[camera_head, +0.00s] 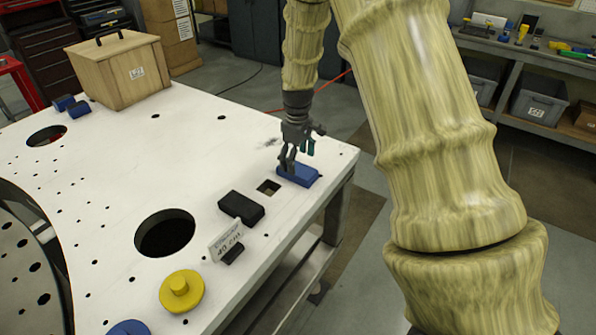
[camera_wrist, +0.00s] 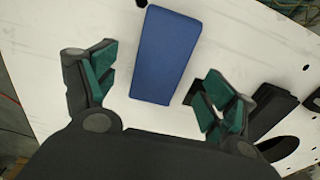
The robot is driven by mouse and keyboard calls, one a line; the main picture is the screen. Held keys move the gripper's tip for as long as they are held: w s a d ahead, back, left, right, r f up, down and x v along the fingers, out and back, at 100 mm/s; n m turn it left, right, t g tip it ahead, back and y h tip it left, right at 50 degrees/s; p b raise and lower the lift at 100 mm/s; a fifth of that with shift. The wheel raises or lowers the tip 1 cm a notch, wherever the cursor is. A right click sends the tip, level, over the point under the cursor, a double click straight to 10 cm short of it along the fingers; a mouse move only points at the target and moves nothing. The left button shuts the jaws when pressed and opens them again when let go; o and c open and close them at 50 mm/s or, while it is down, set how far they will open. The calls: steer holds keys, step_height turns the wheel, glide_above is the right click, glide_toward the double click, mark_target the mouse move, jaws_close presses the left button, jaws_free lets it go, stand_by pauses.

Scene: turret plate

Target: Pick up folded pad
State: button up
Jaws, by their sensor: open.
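The folded pad (camera_head: 299,174) is a blue rectangular block lying flat on the white table near its right corner in the head view. In the wrist view the blue pad (camera_wrist: 166,55) lies ahead of and between the fingers. My gripper (camera_head: 292,163) is above the pad's left part in the head view. Its green-lined fingers stand wide apart in the wrist view (camera_wrist: 157,88), with nothing between their tips except the view of the pad and table. I cannot tell the exact height of the fingertips above the pad.
On the white table (camera_head: 110,200), a black block (camera_head: 241,207), a small sign (camera_head: 226,241) and a yellow knobbed disc (camera_head: 181,291) stand nearer the camera. A square hole (camera_head: 268,187) lies beside the pad; a large round hole (camera_head: 165,233) is farther left. A wooden box (camera_head: 118,70) stands at the back left.

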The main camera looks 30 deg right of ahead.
mark_target(298, 168)
steer(key=shift+f+p, duration=0.85)
steer(key=shift+f, duration=1.3)
steer(key=shift+c, duration=0.2)
steer(key=c, duration=1.1)
steer(key=shift+r+b, duration=1.75)
steer(key=shift+r, duration=3.25)
